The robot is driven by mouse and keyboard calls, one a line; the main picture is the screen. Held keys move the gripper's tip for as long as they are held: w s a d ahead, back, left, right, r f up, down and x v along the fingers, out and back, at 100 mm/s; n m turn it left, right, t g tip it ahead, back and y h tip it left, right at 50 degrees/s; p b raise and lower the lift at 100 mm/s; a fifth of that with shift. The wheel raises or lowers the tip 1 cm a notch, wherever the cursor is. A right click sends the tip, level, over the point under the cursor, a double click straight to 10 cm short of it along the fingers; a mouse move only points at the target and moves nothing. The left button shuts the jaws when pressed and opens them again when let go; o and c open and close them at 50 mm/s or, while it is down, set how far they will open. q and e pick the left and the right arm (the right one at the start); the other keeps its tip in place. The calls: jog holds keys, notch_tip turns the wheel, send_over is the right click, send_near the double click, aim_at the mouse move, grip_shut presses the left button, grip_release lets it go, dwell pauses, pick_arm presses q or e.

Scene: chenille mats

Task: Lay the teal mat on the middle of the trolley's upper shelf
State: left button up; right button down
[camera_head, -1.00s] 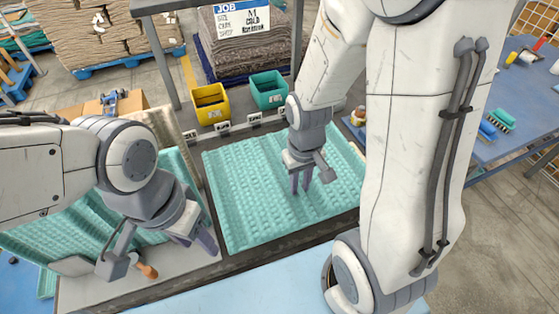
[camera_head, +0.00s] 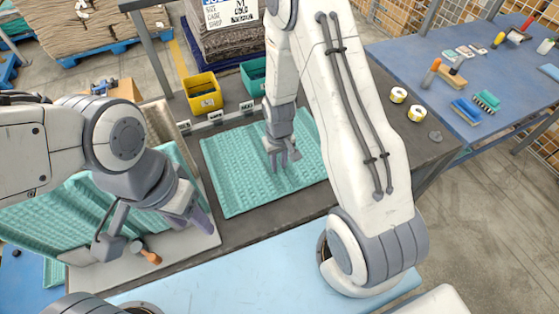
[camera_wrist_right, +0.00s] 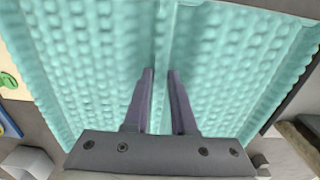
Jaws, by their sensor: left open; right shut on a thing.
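The teal mat (camera_head: 235,170) is a ribbed, knobbly rectangle, spread roughly flat over a dark worktop in the head view. My right gripper (camera_head: 282,160) points down at its middle and is shut on it. In the right wrist view the teal mat (camera_wrist_right: 80,60) fills most of the picture, with a narrow ridge between the close fingers (camera_wrist_right: 160,75). I cannot tell whether the mat touches the worktop. My left gripper (camera_head: 203,222) is open and empty, left of the mat, over a pale board. I cannot make out the trolley's upper shelf for sure.
More teal matting (camera_head: 75,225) slopes at the left. An orange-handled tool (camera_head: 147,255) lies on the pale board (camera_head: 185,250). A blue table (camera_head: 450,95) at right holds brushes and small items.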

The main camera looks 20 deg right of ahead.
jog(key=shift+f, duration=0.2)
jog(key=c, duration=0.7)
grip_release()
jog(key=shift+c, duration=0.2)
